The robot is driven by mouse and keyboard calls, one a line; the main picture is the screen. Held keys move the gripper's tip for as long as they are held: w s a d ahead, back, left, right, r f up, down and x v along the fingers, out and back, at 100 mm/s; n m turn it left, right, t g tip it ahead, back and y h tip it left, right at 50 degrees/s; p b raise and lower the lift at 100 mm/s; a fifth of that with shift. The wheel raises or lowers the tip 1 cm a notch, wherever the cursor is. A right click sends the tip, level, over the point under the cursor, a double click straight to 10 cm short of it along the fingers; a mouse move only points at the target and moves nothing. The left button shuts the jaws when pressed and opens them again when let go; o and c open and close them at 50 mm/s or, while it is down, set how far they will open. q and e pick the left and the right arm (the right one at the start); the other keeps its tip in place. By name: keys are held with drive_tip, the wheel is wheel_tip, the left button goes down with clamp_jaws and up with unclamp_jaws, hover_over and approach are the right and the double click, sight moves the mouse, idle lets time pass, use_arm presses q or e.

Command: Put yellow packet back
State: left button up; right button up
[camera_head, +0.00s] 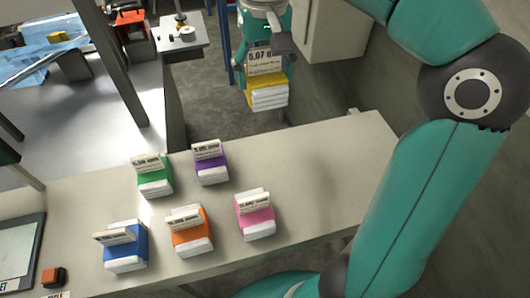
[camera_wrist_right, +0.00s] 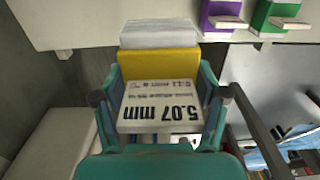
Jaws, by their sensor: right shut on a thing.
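The yellow packet (camera_head: 266,81) has a white label panel reading 5.07 and a stack of white sheets at its lower end. My right gripper (camera_head: 265,62) is shut on it and holds it in the air beyond the table's far edge, over the floor. In the right wrist view the yellow packet (camera_wrist_right: 160,62) sits between the two teal fingers (camera_wrist_right: 160,92), its label facing the camera. The light table (camera_head: 325,150) is below and nearer in the head view. My left gripper is not in view.
On the table stand green (camera_head: 156,187), purple (camera_head: 212,174), blue (camera_head: 126,254), orange (camera_head: 191,240) and pink (camera_head: 255,222) packets. A dark-framed panel (camera_head: 18,255) and a small orange block (camera_head: 53,277) are at left. The table's right part is clear. A pale cabinet (camera_head: 335,30) stands behind.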

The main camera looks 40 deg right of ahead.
wheel_tip(320, 180, down, 15)
drive_tip(key=b, duration=0.3)
drive_tip(key=shift+f, duration=0.15)
drive_tip(key=shift+f+b, duration=0.55)
drive_tip(key=shift+f, duration=1.8)
drive_tip(key=o, duration=1.4)
drive_tip(key=shift+c, duration=0.2)
drive_tip(key=shift+s, duration=0.1)
wheel_tip(320, 180, up, 12)
drive_tip(key=p, duration=0.2)
